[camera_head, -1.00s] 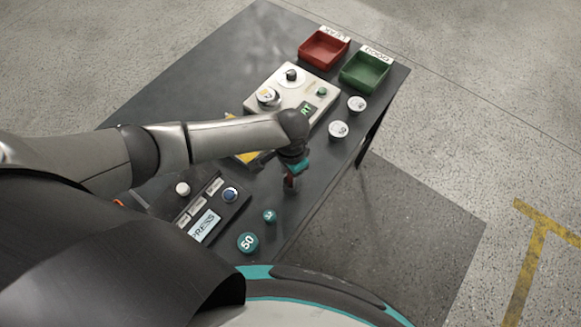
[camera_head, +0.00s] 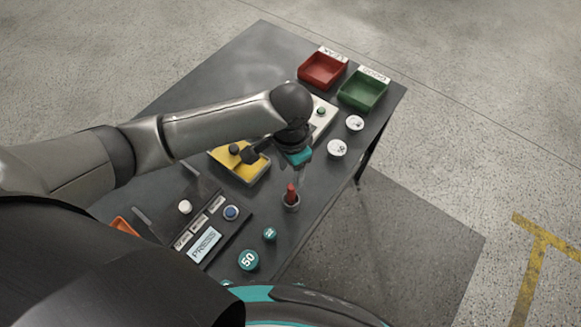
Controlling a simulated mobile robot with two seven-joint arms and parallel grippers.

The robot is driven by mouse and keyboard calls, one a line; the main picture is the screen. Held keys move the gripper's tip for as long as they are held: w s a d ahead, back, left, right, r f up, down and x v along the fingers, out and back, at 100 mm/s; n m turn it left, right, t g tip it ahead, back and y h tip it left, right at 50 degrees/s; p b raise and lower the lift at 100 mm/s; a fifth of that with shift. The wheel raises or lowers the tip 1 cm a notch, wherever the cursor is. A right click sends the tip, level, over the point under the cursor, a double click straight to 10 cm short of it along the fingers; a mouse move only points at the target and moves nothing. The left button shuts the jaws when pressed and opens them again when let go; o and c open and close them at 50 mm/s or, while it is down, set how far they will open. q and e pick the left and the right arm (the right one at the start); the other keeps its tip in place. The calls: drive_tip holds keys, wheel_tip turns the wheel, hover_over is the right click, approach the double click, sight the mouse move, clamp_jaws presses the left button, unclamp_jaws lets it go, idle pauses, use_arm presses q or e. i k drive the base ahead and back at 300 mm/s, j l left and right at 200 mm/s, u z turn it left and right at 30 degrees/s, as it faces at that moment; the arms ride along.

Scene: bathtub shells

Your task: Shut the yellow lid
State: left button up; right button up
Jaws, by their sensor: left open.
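The yellow lid (camera_head: 229,161) is a flat yellow plate near the middle of the table in the head view, with dark knob-like parts on or over it. My left forearm passes just above it and hides part of its surroundings. I cannot tell how far the lid stands open. My left gripper (camera_head: 303,178) points down to the right of the lid, apart from it. It is open, and its fingers are small and faint. A red upright piece (camera_head: 291,194) in a small round holder stands just below the fingers. My right gripper is not in view.
A red tray (camera_head: 322,84) and a green tray (camera_head: 378,103) stand at the far end. A pale device (camera_head: 325,125) is partly hidden by my arm. Two white round pieces, teal weights (camera_head: 248,260) and a panel reading PRESS (camera_head: 203,245) are on the dark table.

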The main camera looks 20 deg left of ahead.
sight(228, 155)
drive_tip(key=u, duration=1.2)
